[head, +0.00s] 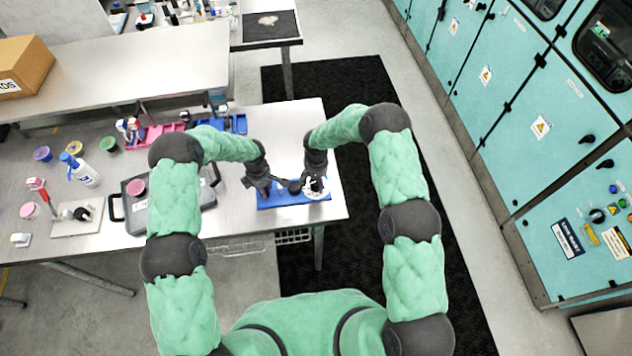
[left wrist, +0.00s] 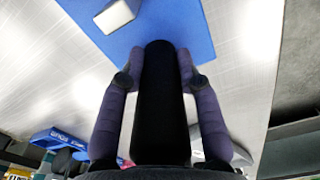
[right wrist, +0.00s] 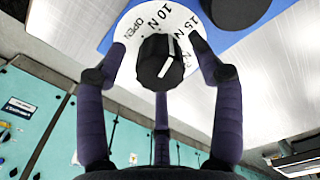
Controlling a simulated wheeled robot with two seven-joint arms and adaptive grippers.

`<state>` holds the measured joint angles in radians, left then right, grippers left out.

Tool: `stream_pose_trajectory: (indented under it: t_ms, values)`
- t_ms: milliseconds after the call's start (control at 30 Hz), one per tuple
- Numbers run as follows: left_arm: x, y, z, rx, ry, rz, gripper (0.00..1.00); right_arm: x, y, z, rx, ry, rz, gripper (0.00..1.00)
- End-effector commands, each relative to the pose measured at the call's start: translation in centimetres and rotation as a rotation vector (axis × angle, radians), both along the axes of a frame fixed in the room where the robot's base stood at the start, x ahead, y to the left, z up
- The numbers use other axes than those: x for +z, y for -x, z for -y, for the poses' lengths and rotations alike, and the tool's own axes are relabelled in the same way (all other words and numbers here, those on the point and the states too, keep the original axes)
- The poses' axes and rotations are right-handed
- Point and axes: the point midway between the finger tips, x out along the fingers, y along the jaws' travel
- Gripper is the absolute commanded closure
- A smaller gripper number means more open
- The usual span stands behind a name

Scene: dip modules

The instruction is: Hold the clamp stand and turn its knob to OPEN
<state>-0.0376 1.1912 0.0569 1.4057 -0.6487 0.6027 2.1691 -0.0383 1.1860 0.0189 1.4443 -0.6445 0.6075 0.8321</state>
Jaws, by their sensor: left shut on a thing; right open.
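The clamp stand has a blue base (head: 285,198) at the right end of the table. My left gripper (head: 268,186) is shut on its black bar (left wrist: 160,105), which runs between both fingers in the left wrist view. The black knob (right wrist: 160,62) carries a white line and stands before a white dial (right wrist: 128,62) marked OPEN, 10 N and 15 N. The line slants up and slightly right, away from OPEN; its exact setting is unclear. My right gripper (right wrist: 158,48) is open, one finger on each side of the knob, with no clear contact. The head view mostly hides the knob.
A grey case (head: 190,195) lies left of the stand. Blue (head: 236,124) and pink (head: 168,131) trays lie behind. A spray bottle (head: 84,173) and several coloured containers stand farther left. The table's right edge is close to the stand; teal cabinets (head: 530,120) stand beyond the aisle.

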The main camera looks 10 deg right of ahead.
Motion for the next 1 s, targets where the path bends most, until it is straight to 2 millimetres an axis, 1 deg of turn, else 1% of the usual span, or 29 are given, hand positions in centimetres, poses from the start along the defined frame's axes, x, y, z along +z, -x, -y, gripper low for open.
stream_pose_trajectory:
  t_ms: [33,200,467,567,600,667,700,1000]
  values:
    - [-0.01,-0.01,-0.01,0.000,0.000,0.000,1.00,-0.49,0.01,0.02,0.000,0.000,0.000,0.32]
    - [-0.02,0.00,-0.01,0.000,0.000,0.000,1.00,-1.23,-0.04,0.03,0.000,-0.001,0.001,0.32]
    - [-0.02,0.00,-0.01,0.000,0.000,0.000,1.00,-1.31,-0.04,0.02,0.000,-0.001,0.001,0.32]
    - [-0.02,0.00,-0.01,0.000,0.000,0.000,1.00,-1.30,-0.03,0.02,0.000,-0.001,0.001,0.58]
    - [-0.02,0.00,0.00,0.000,0.000,0.000,1.00,-1.29,-0.03,0.02,0.000,-0.001,0.001,0.69]
    - [-0.02,0.00,0.00,0.000,0.000,0.000,1.00,-1.30,-0.02,0.01,0.000,-0.001,0.001,0.86]
    - [-0.02,0.00,0.00,0.000,0.000,0.000,1.00,-1.30,-0.02,0.01,0.000,-0.001,0.001,0.89]
    - [-0.02,0.01,0.02,0.000,0.000,0.000,1.00,-1.30,0.00,0.00,0.026,-0.001,0.000,0.89]
